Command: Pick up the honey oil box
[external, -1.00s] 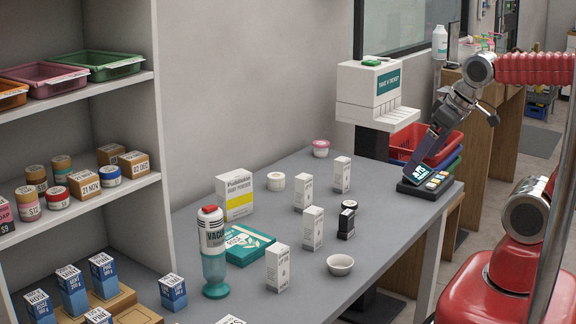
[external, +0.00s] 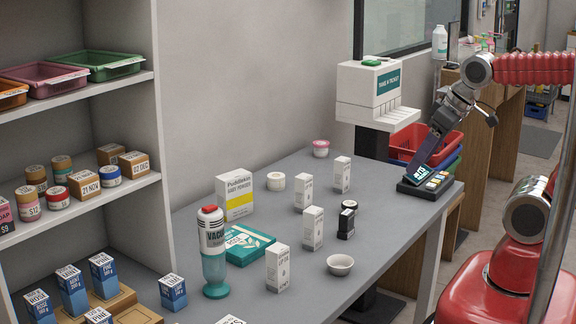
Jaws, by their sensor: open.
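Several small white upright boxes stand on the grey counter (external: 350,285), such as a front box (external: 278,268), a middle box (external: 313,229), a rear box (external: 303,193) and a right-hand rear box (external: 342,175). Their labels are too small to read, so I cannot tell which is the honey oil box. My gripper (external: 421,160) is open, with nothing seen in it. It points down at the counter's far right end, over or just behind a dark keyed device (external: 433,184), apart from the white boxes.
A ticket dispenser (external: 372,113) rises behind. Shelves fill the left.

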